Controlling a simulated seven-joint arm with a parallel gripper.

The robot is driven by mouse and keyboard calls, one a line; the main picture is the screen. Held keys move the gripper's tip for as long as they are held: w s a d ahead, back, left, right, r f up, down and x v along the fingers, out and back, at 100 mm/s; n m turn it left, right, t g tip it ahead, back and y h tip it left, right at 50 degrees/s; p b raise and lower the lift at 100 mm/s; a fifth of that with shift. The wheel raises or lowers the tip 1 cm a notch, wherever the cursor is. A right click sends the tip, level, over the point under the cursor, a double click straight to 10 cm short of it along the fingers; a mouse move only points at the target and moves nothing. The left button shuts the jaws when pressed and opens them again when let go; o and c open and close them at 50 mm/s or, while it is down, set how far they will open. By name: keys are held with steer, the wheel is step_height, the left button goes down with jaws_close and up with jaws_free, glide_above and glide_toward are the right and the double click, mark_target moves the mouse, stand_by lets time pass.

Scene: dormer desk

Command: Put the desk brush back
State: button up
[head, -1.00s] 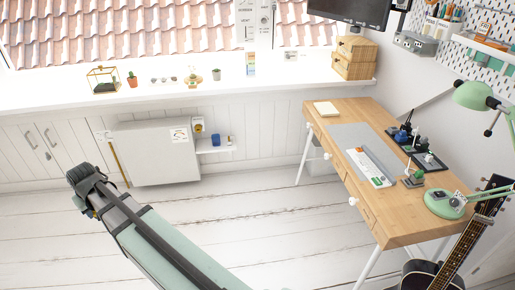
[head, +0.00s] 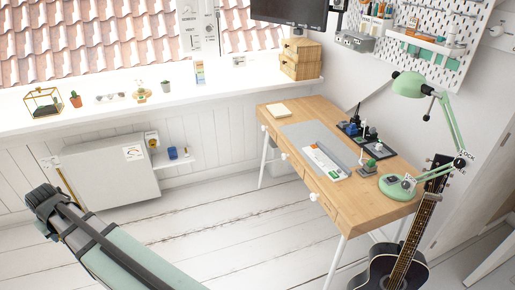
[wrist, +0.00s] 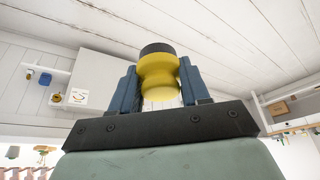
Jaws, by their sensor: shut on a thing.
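My gripper (wrist: 157,66) is shut on a yellow, waisted thing with a dark end (wrist: 158,86), held between its two blue fingers in the wrist view. It is probably the desk brush, but I cannot make out bristles. In the head view my gripper (head: 44,197) is at the lower left, above the floor and well away from the desk; the held thing does not show there. The wooden desk (head: 350,208) stands right of centre. On it are a grey mat (head: 300,130) and a dark tray (head: 378,153) with several small things.
A green lamp (head: 408,84) stands at the desk's right end, with a guitar (head: 385,268) beside it. A pegboard (head: 470,45) hangs behind. A white panel (head: 110,172) and a small shelf with a blue thing (head: 172,153) are at the left wall. Floor between is clear.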

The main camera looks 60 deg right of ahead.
steer(key=s+d+m+h, duration=0.15)
steer(key=s+d, duration=0.25)
steer(key=d, duration=0.9)
steer(key=s+d+m+g, duration=0.1)
steer(key=s+d+m, duration=0.3)
steer(key=d, duration=0.9)
steer(key=s+d+m+h, duration=0.15)
steer(key=s+d, duration=0.35)
steer(key=d, duration=0.8)
step_height(320, 180, up, 2)
steer(key=m+g, duration=0.6)
steer(key=m, duration=1)
glide_above(349, 155)
steer(key=shift+h, duration=0.3)
steer(key=shift+w+a+f, duration=0.15)
steer(key=shift+f, duration=1.45)
steer(key=shift+w+a+f, duration=0.1)
steer(key=shift+a+f, duration=0.1)
steer(key=shift+f, duration=1.35)
steer(key=shift+w+a+f, duration=0.15)
steer(key=shift+f, duration=1.45)
